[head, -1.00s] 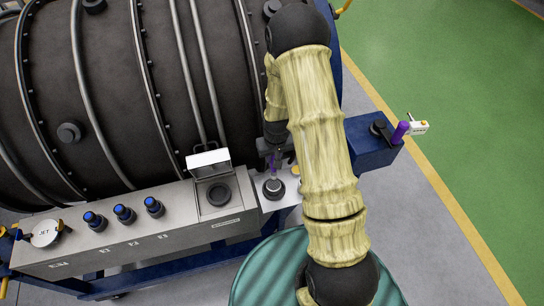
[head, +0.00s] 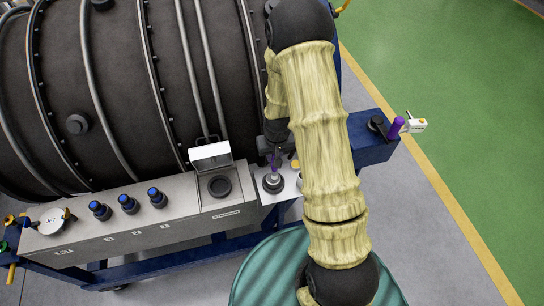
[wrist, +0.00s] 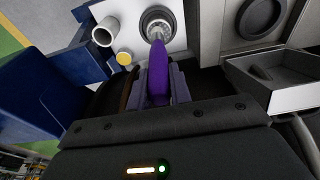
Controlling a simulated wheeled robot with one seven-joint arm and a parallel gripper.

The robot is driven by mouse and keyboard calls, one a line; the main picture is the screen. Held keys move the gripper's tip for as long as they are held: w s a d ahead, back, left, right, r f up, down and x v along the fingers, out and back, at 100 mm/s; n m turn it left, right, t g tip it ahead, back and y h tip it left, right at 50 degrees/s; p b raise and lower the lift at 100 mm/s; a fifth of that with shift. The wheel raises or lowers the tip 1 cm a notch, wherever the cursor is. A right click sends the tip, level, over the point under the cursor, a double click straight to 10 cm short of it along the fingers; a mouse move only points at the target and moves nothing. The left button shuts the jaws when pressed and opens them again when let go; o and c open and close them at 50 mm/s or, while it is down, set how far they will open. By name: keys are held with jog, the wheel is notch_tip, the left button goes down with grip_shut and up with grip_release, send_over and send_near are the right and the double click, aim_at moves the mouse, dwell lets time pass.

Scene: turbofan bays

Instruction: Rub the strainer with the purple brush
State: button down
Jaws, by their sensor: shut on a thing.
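My gripper (wrist: 158,88) is shut on the purple brush (wrist: 160,75), whose handle stands between the jaws. In the wrist view, the brush's far end lies over this strainer (wrist: 158,16). I cannot tell whether the bristles touch it. My arm hides part of the plate in the head view.
A grey panel (head: 150,228) with several blue-topped knobs and an open-lidded box (head: 211,154) lies to the left. A white tube (wrist: 105,31) and yellow cap (wrist: 124,58) stand near the strainer. A purple cylinder (head: 397,128) sits on the blue beam. The large dark engine casing (head: 110,90) rises behind.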

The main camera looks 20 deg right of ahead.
jog(key=r+p, duration=0.2)
jog(key=r, duration=0.1)
jog(key=r+p, duration=0.1)
jog(key=r, duration=0.1)
jog(key=shift+w+a, duration=0.15)
jog(key=shift+w, duration=0.1)
jog(key=shift+s+a, duration=0.1)
jog(key=shift+a, duration=0.1)
dwell(0.4)
